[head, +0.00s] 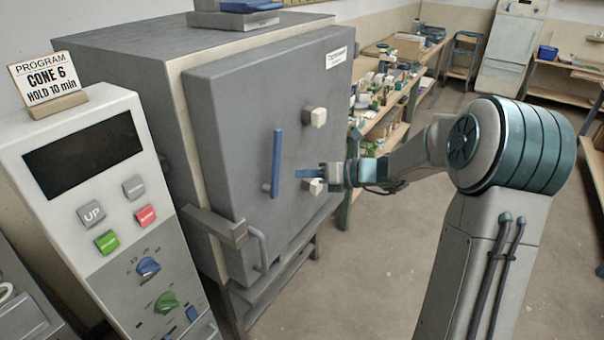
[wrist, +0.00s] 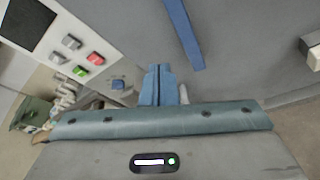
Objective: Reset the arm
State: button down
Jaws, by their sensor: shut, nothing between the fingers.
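My gripper (head: 308,173) is extended toward the front of the grey kiln door (head: 235,125). Its blue fingers are together and empty, and they also show in the wrist view (wrist: 160,84). The blue door handle (head: 277,163) stands upright to the left of the fingertips, with a visible gap between them. The handle also shows in the wrist view (wrist: 184,33), above and to the right of the fingers. The kiln door looks closed in the head view.
A control panel (head: 100,180) with buttons and knobs stands left of the kiln, with a "CONE 6" sign (head: 45,79) on top. A cluttered workbench (head: 385,95) stands behind my arm. Bare floor (head: 375,265) lies below the arm.

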jog(key=s+a+n+g+h, duration=0.3)
jog(key=s+n, duration=0.6)
jog(key=s+d+n+h, duration=0.5)
jog(key=s+n, duration=0.5)
jog(key=s, duration=0.1)
jog(key=s+d+r+n+h, duration=0.1)
jog(key=s+d+n+h, duration=0.4)
jog(key=s+n, duration=0.5)
jog(key=shift+s+d+n, duration=0.35)
jog(key=shift+d+n, duration=0.05)
jog(key=shift+n, duration=0.2)
